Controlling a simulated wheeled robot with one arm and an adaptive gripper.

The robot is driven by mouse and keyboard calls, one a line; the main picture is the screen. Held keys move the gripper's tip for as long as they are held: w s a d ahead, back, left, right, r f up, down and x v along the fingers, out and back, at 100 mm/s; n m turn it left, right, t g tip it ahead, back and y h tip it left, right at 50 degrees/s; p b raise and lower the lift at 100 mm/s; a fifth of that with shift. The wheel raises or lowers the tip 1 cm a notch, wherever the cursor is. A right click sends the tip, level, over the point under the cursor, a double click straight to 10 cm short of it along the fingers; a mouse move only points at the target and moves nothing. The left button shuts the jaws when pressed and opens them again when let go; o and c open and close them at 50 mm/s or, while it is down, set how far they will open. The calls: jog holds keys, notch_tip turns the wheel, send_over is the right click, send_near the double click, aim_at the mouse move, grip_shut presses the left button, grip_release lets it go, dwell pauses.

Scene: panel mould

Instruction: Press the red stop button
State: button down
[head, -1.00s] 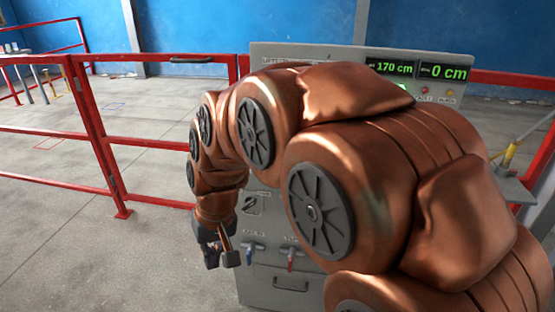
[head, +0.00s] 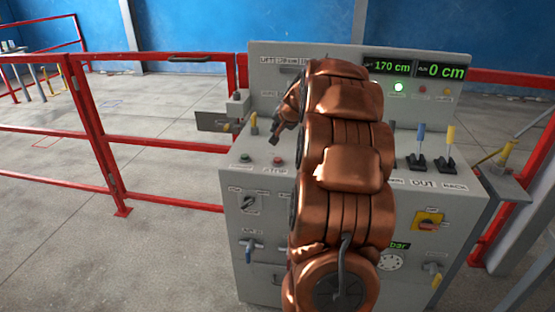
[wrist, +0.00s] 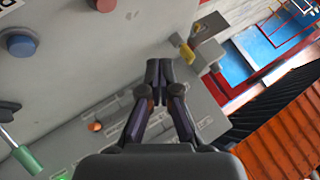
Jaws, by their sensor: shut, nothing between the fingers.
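My gripper (head: 273,138) is in the head view just above the red button in the picture, partly hidden by my arm. I cannot judge the gap between them. In the wrist view my gripper (wrist: 157,75) is shut with its fingertips together and nothing between them. That view shows a red button and an orange one away from the fingertips; I cannot tell whether either is the stop button.
A yellow-handled lever (head: 254,123) stands left of my gripper. Blue (head: 421,133) and yellow (head: 450,136) levers rise at the console's right. Displays (head: 415,69) read 170 cm and 0 cm, with a lit green lamp (head: 399,87) below. Red railings (head: 165,143) stand at left.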

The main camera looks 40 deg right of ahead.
aim_at(279, 160)
jog(key=shift+d, duration=0.65)
jog(key=shift+f, duration=0.15)
jog(key=shift+f+b, duration=2.7)
jog(key=shift+f, duration=1.55)
jog(key=shift+f, duration=0.15)
jog(key=shift+f, duration=0.3)
jog(key=shift+a+f+b, duration=0.1)
jog(key=shift+f+b, duration=0.4)
jog(key=shift+b, duration=0.05)
jog(key=shift+r, duration=0.15)
jog(key=shift+r+p, duration=0.55)
jog(key=shift+r, duration=0.25)
